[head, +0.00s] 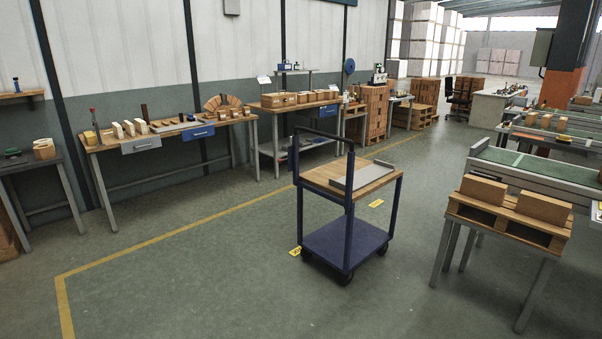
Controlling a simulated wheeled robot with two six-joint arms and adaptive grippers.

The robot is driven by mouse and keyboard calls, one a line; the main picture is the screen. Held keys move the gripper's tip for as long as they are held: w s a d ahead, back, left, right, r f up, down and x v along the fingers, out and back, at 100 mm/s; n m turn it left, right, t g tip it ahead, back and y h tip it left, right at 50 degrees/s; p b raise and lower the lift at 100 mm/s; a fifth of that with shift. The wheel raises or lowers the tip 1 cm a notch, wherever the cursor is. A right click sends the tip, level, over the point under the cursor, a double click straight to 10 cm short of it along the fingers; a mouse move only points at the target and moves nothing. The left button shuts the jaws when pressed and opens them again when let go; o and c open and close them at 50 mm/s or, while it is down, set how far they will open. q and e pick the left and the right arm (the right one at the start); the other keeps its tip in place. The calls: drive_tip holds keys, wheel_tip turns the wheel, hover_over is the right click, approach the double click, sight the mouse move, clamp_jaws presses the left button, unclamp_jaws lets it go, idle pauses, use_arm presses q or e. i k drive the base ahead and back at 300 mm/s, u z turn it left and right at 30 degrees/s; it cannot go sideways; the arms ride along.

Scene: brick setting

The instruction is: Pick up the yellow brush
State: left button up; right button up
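A small yellow object (90,137) sits at the left end of the long wooden workbench (170,134) by the left wall. It may be the yellow brush, but it is too small to be sure of its shape. A thin dark upright item with a red top (93,115) stands right behind it. Neither of my grippers shows in the head view.
A blue cart (345,243) with a tray on its wooden top stands mid-floor. A table with a pallet and bricks (510,218) is at the right. A smaller bench (25,162) stands far left. The floor (190,270) before the long workbench is clear.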

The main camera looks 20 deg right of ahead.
sight(563, 138)
drive_tip(key=i, duration=7.15)
drive_tip(key=z, duration=2.3)
drive_tip(key=i, duration=4.2)
drive_tip(key=z, duration=1.85)
